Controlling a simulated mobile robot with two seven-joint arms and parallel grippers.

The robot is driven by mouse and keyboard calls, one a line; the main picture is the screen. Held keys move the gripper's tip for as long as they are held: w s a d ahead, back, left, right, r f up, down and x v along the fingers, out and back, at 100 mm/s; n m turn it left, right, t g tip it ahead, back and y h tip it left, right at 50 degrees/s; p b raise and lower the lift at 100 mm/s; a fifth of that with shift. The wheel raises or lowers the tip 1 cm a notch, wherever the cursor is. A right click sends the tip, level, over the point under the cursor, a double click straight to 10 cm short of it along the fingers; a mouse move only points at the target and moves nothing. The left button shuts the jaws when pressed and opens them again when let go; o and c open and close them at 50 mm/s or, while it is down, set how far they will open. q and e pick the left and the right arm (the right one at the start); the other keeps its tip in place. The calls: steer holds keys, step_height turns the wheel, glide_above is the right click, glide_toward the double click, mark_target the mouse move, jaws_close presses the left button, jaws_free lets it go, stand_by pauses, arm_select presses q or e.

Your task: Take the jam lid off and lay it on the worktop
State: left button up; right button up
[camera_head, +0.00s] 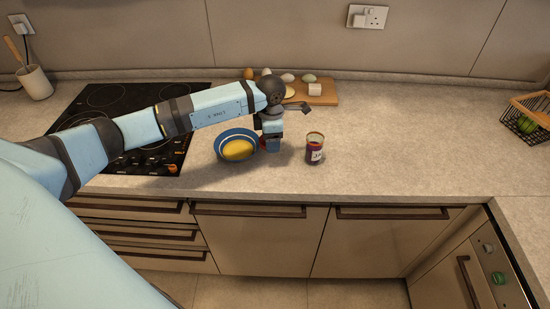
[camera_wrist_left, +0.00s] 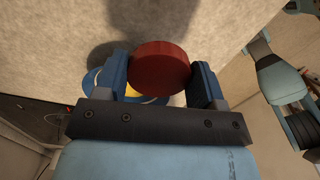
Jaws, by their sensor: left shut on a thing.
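The jam jar (camera_head: 315,149) stands upright on the worktop, dark red with a pale label, and no red lid sits on its top. My left gripper (camera_head: 271,145) points down just left of the jar, beside the blue bowl. In the left wrist view, my left gripper (camera_wrist_left: 163,85) is shut on the round red lid (camera_wrist_left: 160,65), held between its two blue fingers. The lid is mostly hidden in the head view. I cannot tell whether it touches the worktop.
A blue bowl (camera_head: 222,142) with a yellow thing in it stands close left of my gripper. A wooden board (camera_head: 322,98) with food lies behind. The hob (camera_head: 105,97) is at left, a basket (camera_head: 531,111) at far right. The worktop (camera_head: 410,150) right of the jar is clear.

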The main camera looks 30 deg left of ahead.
mark_target(272, 159)
arm_select(q)
step_height(272, 159, down, 6)
steer(key=b, duration=0.2)
steer(key=shift+b, duration=0.4)
steer(key=shift+f, duration=0.2)
steer(key=shift+r, duration=0.1)
steer(key=shift+f, duration=0.2)
steer(key=o, duration=1)
steer(key=shift+d, duration=0.1)
